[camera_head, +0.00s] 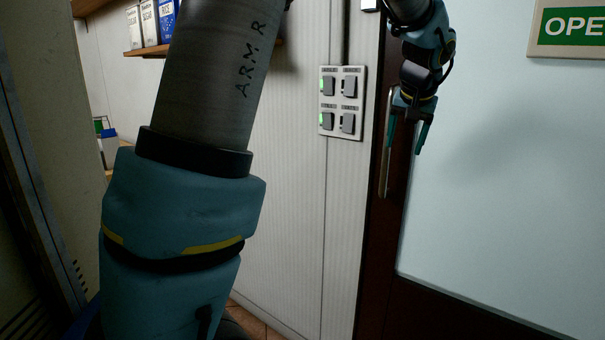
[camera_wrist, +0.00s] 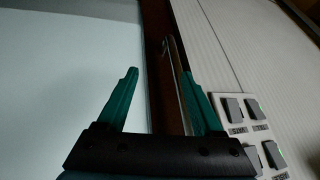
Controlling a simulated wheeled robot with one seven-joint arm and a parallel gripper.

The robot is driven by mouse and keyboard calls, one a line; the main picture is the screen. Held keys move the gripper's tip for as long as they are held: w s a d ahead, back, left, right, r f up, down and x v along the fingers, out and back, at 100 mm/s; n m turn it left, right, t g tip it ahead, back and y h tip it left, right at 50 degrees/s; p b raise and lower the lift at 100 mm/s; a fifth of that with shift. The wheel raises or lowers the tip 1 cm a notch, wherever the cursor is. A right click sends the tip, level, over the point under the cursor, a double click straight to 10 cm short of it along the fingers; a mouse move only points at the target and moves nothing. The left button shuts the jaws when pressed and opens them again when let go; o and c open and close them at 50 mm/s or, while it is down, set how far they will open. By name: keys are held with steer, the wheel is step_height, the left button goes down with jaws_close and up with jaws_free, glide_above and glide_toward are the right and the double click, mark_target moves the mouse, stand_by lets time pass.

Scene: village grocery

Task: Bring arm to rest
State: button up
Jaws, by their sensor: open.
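My gripper (camera_head: 408,122) hangs at the upper right of the head view, in front of the dark door frame and a vertical metal door handle (camera_head: 384,170). Its two teal fingers are spread apart with nothing between them. In the wrist view my gripper (camera_wrist: 165,88) shows the same open fingers, with the handle (camera_wrist: 181,70) behind the right finger. I cannot tell whether that finger touches the handle. My arm crosses the left half of the head view and hides part of the wall.
A switch panel (camera_head: 342,103) with several rocker switches is on the white panelled wall, left of the door. Two switches are lit green. The pale door pane (camera_head: 500,180) carries an OPEN sign (camera_head: 570,28). A wooden shelf (camera_head: 148,51) with boxes is at the upper left.

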steer(key=s+a+f+n+g+y, duration=0.1)
steer(key=a+f, duration=0.4)
steer(key=a, duration=0.4)
steer(key=s+a+f+n+g, duration=0.15)
steer(key=a+f, duration=0.25)
steer(key=a, duration=0.5)
steer(key=s+a+f+n+g, duration=0.1)
steer(key=s+a+f+n, duration=0.1)
steer(key=s+a+f, duration=0.6)
steer(key=s+a, duration=0.4)
steer(key=a, duration=0.2)
steer(key=shift+s+f+g, duration=0.2)
steer(key=shift+s+g, duration=0.15)
steer(key=shift+n, duration=0.25)
steer(key=shift+c, duration=0.2)
